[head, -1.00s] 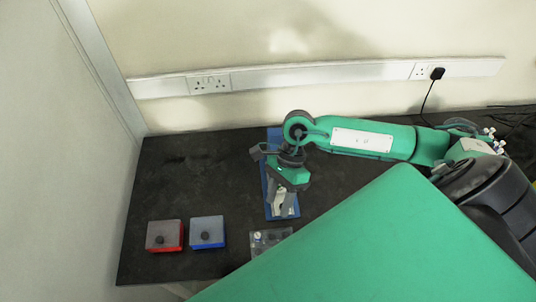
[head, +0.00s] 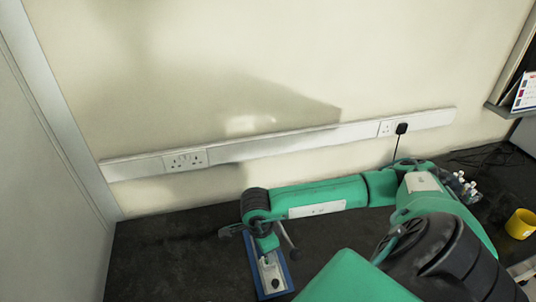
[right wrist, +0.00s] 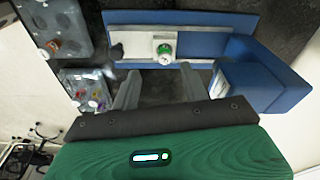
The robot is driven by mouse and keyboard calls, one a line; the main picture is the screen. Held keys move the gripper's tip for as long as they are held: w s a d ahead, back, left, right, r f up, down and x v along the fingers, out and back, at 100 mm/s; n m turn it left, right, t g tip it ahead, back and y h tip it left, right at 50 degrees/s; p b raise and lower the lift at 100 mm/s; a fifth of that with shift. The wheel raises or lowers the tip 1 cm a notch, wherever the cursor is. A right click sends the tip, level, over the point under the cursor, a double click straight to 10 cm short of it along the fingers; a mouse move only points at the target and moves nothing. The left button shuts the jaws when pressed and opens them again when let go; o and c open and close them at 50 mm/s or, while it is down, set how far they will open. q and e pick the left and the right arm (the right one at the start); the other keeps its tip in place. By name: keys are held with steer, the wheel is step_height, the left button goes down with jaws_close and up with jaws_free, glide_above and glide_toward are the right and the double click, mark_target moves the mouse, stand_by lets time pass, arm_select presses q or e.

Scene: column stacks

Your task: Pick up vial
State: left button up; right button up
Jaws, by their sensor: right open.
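The vial with a green and white cap (right wrist: 164,50) stands in a pale block on the blue column stack (right wrist: 203,20) in the right wrist view. My right gripper (right wrist: 159,74) is open, with its two grey fingers apart and empty. The vial's cap shows beyond the gap between the fingertips, and I cannot tell how far away it is. In the head view the blue stack (head: 284,270) lies below my right wrist, and the vial cannot be made out there. My left gripper is not in view.
Two grey trays holding small capped items, the upper (right wrist: 58,30) and the lower (right wrist: 84,90), sit left of the stack. A yellow mug (head: 521,223) stands at the table's right. A wall socket rail (head: 300,143) runs behind. The dark table's left part (head: 165,255) is clear.

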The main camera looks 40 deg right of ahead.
steer(key=f+p, duration=0.1)
steer(key=f, duration=0.1)
steer(key=d+f+p, duration=0.1)
steer(key=f, duration=0.2)
steer(key=shift+w+d+p, duration=0.1)
steer(key=shift+w+p, duration=0.1)
steer(key=shift+p, duration=0.2)
steer(key=shift+f, duration=0.35)
steer(key=shift+c, duration=0.5)
jaws_close()
